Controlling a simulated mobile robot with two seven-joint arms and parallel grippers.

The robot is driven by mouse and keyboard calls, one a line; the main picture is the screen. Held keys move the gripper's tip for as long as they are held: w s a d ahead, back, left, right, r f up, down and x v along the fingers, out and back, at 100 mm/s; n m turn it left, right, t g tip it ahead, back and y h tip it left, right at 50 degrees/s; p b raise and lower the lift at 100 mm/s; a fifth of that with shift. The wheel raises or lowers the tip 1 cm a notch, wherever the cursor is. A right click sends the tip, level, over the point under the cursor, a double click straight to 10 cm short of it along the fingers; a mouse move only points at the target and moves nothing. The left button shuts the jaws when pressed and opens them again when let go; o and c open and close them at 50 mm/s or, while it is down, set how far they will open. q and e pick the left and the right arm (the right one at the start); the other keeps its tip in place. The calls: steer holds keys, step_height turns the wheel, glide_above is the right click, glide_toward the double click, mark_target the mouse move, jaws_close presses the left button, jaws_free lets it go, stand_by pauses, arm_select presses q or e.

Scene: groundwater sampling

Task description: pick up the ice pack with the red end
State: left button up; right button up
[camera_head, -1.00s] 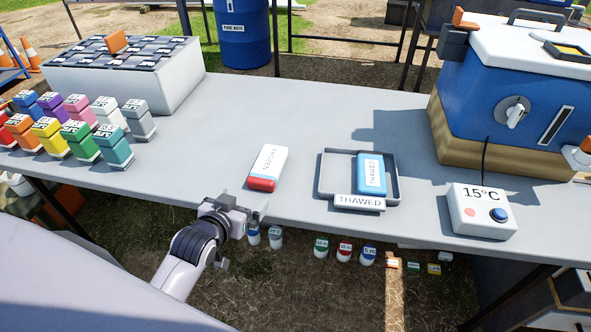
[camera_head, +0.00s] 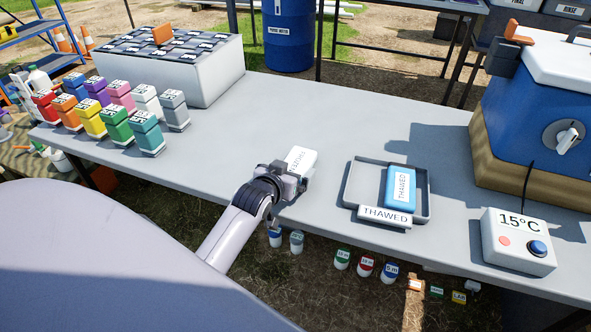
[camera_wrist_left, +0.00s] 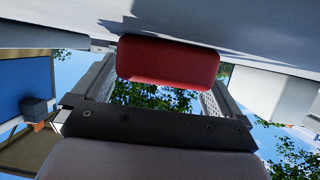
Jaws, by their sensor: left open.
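The ice pack (camera_head: 300,158) lies on the grey table. Its white, lettered far part shows in the head view, and my gripper hides its near part there. Its red end (camera_wrist_left: 168,62) fills the middle of the left wrist view. My left gripper (camera_head: 295,178) is at the near end of the pack, low over the table's front part. It is open, with one finger to each side of the red end in the wrist view. I cannot tell whether either finger touches it. My right gripper is not in view.
A grey tray (camera_head: 351,190) marked THAWED holds a blue pack (camera_head: 399,185), right of my gripper. A 15°C control box (camera_head: 517,242) stands further right, near a blue cooler (camera_head: 530,115). Several coloured bottles (camera_head: 117,125) stand left. The table between is clear.

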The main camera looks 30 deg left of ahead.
arm_select(q)
steer(key=shift+w+a+f, duration=0.1)
steer(key=shift+w+f, duration=0.15)
steer(key=shift+w, duration=0.35)
steer(key=c, duration=1.2)
steer(key=shift+r, duration=0.15)
